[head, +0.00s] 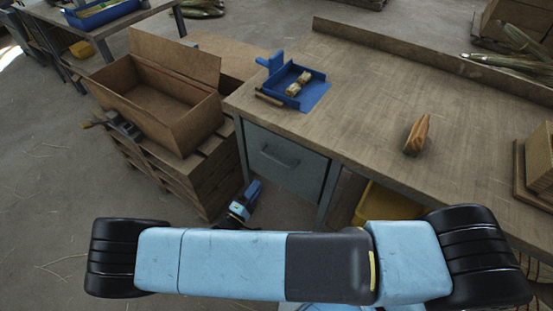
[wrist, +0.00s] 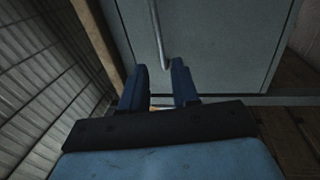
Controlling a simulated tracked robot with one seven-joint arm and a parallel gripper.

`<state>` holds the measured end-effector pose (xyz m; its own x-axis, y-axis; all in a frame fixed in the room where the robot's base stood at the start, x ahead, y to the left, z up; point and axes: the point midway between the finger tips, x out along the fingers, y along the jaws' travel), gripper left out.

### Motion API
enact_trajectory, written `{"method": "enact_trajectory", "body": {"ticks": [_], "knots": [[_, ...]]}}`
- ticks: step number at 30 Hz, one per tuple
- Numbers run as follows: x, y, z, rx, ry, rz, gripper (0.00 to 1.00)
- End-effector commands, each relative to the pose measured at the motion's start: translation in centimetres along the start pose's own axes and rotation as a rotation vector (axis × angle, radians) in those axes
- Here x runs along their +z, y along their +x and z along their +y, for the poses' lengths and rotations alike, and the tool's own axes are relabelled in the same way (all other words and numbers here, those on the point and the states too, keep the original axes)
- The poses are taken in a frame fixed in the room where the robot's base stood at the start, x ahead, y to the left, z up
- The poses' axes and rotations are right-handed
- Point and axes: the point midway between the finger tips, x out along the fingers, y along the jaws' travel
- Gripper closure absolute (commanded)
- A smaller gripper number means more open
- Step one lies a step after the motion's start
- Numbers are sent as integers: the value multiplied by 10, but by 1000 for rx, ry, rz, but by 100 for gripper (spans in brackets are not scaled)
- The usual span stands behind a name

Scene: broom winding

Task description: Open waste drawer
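The waste drawer (head: 285,165) is a grey-blue front under the left end of the wooden workbench and looks shut. Its thin bar handle (head: 279,158) runs across the upper part of the front. In the wrist view the drawer front (wrist: 215,40) fills the upper middle, and the handle (wrist: 157,35) runs down toward the fingers. My gripper (wrist: 160,68) is open, with a gap between its two blue fingers. The handle's near end appears in line with this gap; I cannot tell whether they touch. In the head view my wrist (head: 240,208) is low, below and left of the drawer.
An open cardboard box (head: 165,100) stands on wooden pallets (head: 190,165) left of the drawer. On the workbench (head: 370,110) lie a blue dustpan-like tray (head: 315,92) with small blocks and a wooden wedge (head: 417,135). A yellow bin (head: 385,205) is under the bench.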

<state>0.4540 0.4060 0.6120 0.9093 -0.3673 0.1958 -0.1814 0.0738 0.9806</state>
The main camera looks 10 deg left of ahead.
Motion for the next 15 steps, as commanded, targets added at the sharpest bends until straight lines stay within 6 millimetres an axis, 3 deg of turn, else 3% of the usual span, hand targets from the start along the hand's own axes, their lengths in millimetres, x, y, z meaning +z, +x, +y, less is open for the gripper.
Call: {"method": "enact_trajectory", "body": {"ticks": [15], "knots": [[3, 86, 0, 0, -3, -10, 70]]}}
